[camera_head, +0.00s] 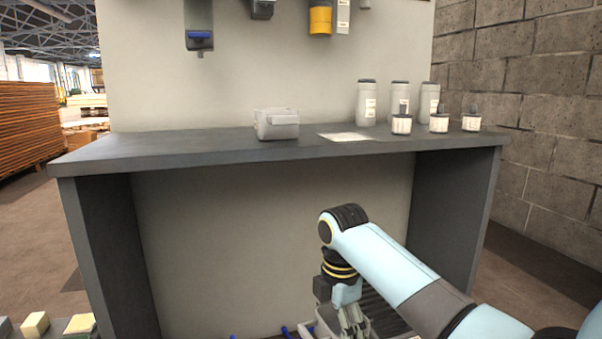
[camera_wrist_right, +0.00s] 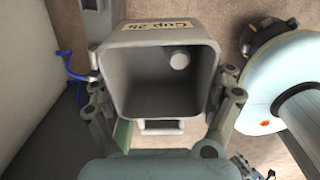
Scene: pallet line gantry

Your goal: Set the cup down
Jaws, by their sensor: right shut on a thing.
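In the right wrist view my right gripper (camera_wrist_right: 163,104) is shut on a grey square cup (camera_wrist_right: 160,75). One finger presses each side of it. The cup's open mouth faces the camera, its inside looks empty except for a small round pale spot, and a label reading "Cup 2L" is on its far rim. In the head view my right gripper (camera_head: 354,320) hangs low in front of the bench, below its top. The cup is hard to make out there, at the bottom edge. My left gripper is not in view.
A dark grey bench (camera_head: 210,147) stands ahead, its left top clear. On it are a light grey box-like container (camera_head: 277,124), a white sheet (camera_head: 345,136), several white bottles (camera_head: 366,103) and small jars (camera_head: 402,124). Dispensers (camera_head: 320,20) hang above. Pale blocks (camera_head: 35,325) lie lower left.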

